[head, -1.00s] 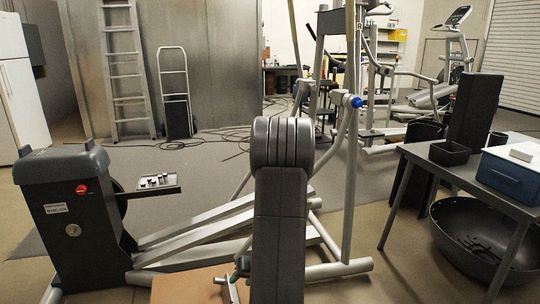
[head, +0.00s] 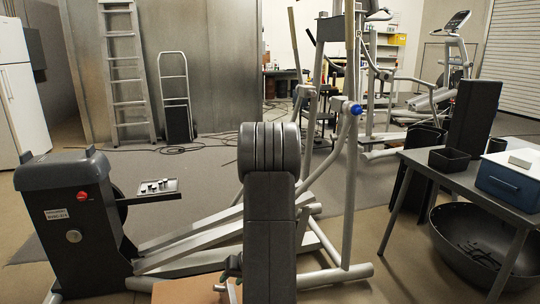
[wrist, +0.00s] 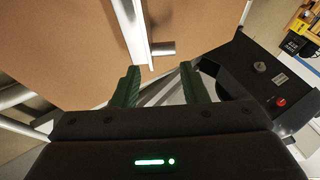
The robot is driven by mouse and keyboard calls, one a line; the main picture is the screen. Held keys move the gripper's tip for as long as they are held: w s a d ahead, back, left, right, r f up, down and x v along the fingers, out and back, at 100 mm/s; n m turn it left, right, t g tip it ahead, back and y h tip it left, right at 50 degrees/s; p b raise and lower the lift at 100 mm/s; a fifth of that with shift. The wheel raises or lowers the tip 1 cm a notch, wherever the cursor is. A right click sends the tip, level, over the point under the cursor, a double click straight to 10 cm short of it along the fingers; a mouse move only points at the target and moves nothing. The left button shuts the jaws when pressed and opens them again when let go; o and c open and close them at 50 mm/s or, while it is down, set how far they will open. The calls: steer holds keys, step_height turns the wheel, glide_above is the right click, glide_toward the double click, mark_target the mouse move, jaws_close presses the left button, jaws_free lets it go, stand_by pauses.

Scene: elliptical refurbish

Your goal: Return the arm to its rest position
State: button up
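My gripper (wrist: 160,85) shows in the wrist view with its two green fingers apart and nothing between them. Just beyond the fingertips is a pale metal bar (wrist: 134,35) with a short peg, in front of a brown board (wrist: 70,45). In the head view my arm's dark links stand upright in the middle and hide part of the elliptical machine (head: 190,248). The gripper is mostly hidden low behind the arm there, close to the brown board (head: 185,291).
A dark elliptical housing (head: 70,220) with a red knob stands at left, with a small tray (head: 152,189) of parts beside it. A grey table (head: 460,180) at right carries a black bin (head: 449,159) and a blue box (head: 508,180). A black basin (head: 470,250) sits below.

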steer(key=d+r+p, duration=0.5)
steer(key=r+p, duration=0.4)
steer(key=p, duration=0.2)
steer(key=d+r+m+p, duration=0.1)
steer(key=d+r+p, duration=0.5)
steer(key=r+p, duration=0.3)
steer(key=p, duration=0.3)
steer(key=shift+r+t, duration=0.3)
steer(key=shift+r, duration=0.05)
steer(key=shift+d, duration=0.1)
